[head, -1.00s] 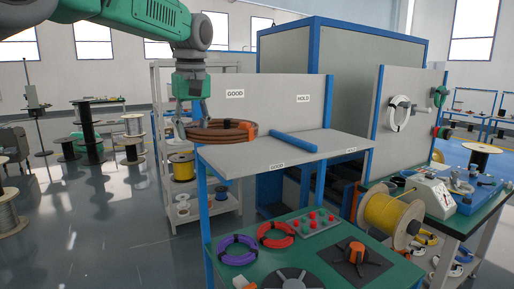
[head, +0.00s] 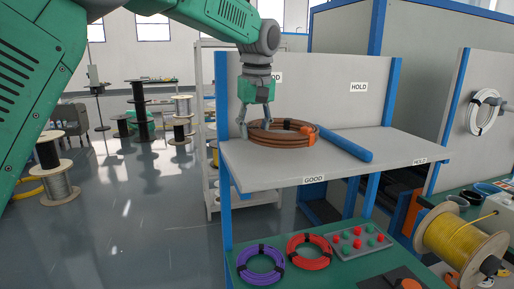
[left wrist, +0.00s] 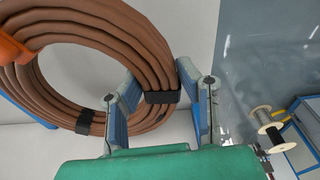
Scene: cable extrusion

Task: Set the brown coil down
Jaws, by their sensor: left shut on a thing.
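The brown coil (head: 290,137) is a flat ring of thick cable with dark ties and an orange piece. It is level at the GOOD side of the grey shelf (head: 262,176), left of the blue divider bar (head: 344,145). I cannot tell whether its underside touches the shelf. My left gripper (head: 257,125) points down at the coil's left side, shut on its rim. In the left wrist view, the fingers (left wrist: 160,100) straddle the brown coil (left wrist: 150,50) near a black tie. My right gripper is not in view.
The GOOD sign (head: 314,179) and HOLD sign (head: 420,160) mark the shelf's front edge. A back panel (head: 310,85) rises behind the coil. Below, a green table holds a purple coil (head: 261,263), a red coil (head: 309,252) and a button box (head: 358,240). The shelf's right part is clear.

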